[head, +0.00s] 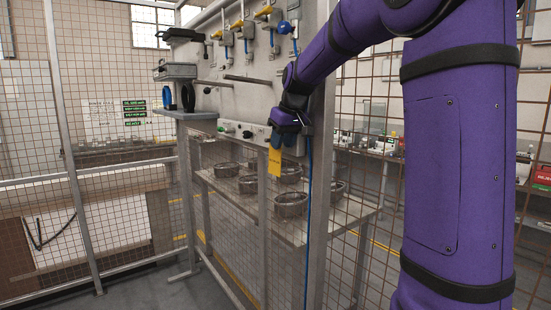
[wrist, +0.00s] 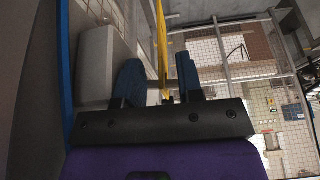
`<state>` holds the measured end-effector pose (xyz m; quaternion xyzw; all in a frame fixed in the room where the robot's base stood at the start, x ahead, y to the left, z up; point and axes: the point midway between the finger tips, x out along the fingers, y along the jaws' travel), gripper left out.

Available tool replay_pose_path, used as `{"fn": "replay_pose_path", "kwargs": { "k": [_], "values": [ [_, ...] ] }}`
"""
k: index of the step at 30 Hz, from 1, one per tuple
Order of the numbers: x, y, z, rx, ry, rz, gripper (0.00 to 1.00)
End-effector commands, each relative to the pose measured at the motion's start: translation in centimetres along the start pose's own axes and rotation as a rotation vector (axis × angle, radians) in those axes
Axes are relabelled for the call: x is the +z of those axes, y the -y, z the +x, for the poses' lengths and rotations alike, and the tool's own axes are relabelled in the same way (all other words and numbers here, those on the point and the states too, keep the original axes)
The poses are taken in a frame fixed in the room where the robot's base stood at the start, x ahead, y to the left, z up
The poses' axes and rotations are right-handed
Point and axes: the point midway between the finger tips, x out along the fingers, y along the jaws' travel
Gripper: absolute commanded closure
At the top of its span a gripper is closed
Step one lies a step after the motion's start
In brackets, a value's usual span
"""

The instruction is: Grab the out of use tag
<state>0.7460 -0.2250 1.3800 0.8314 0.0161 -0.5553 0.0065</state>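The out of use tag is a flat yellow tag (head: 275,161) hanging below my gripper (head: 284,140) at the front of the grey panel in the head view. In the wrist view the tag (wrist: 162,45) appears nearly edge-on as a thin yellow strip. It runs between the two dark blue fingers of my gripper (wrist: 160,72). The fingers are apart, with a gap visible on each side of the strip. A short dark bar crosses between the fingers near their base. The tag's upper end and its attachment are hidden by the gripper in the head view.
The grey panel (head: 245,90) carries yellow-handled valves and a control strip close to my gripper. A shelf (head: 232,196) with several round metal baskets stands below. A metal post (head: 321,200) and a blue hose (head: 307,220) are close by on the right. Mesh fencing surrounds the area.

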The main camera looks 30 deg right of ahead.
Motion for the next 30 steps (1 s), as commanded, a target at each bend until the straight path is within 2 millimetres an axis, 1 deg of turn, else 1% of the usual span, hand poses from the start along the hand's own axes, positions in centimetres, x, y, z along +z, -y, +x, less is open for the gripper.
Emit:
{"fn": "replay_pose_path", "kwargs": {
  "k": [1, 2, 3, 5, 6, 17, 21, 26, 30],
  "values": [
    [0.0, 0.0, 0.0, 0.000, 0.000, 0.000, 0.66],
    [0.0, 0.0, 0.0, 0.000, 0.000, 0.000, 0.73],
    [0.0, 0.0, 0.0, 0.000, 0.000, 0.000, 0.82],
    [0.0, 0.0, 0.0, 0.000, 0.000, 0.000, 0.96],
    [0.0, 0.0, 0.0, 0.000, 0.000, 0.000, 1.00],
    [0.0, 0.0, -0.1, 0.000, 0.000, 0.000, 1.00],
    [-0.2, 0.0, -0.6, 0.000, 0.000, 0.000, 1.00],
    [-0.3, 1.8, -0.6, -0.002, 0.000, -0.004, 1.00],
    [-0.2, 4.0, -0.6, -0.002, 0.000, -0.004, 1.00]
  ]
}}
